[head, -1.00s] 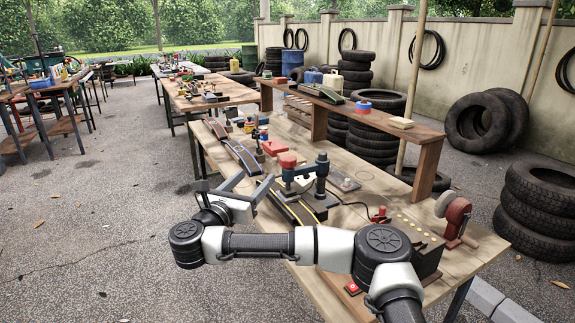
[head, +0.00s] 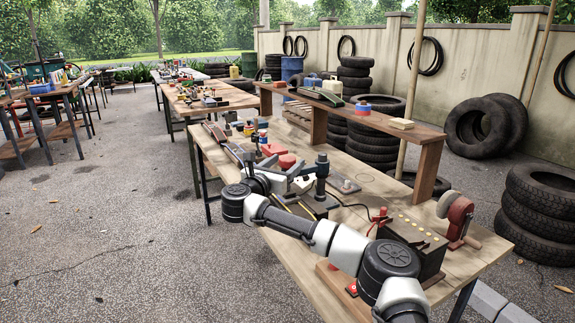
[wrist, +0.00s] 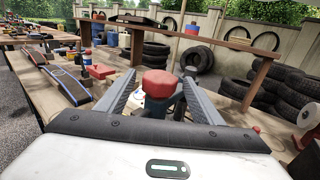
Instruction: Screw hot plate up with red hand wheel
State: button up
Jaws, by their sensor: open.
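The red hand wheel (head: 287,160) sits on top of a dark clamp with an upright post (head: 322,178) on the bench. In the wrist view the red hand wheel (wrist: 158,83) stands ahead, between the two fingers. My gripper (wrist: 159,78) is open, with one finger on each side of the wheel and a visible gap to each. In the head view my gripper (head: 293,175) reaches in from the left at about the wheel's height or slightly below. I cannot make out the hot plate; the clamp's lower part is largely hidden by my arm and gripper.
The wooden bench (head: 350,213) carries a control box (head: 412,245) and a red-sided grinder-like tool (head: 458,217) at right. A red box (head: 272,149) and belt pieces lie beyond the clamp. A raised shelf (head: 375,118) runs along the back; tyres stand behind.

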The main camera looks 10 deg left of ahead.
jog(key=shift+x, duration=0.85)
jog(key=c, duration=1.1)
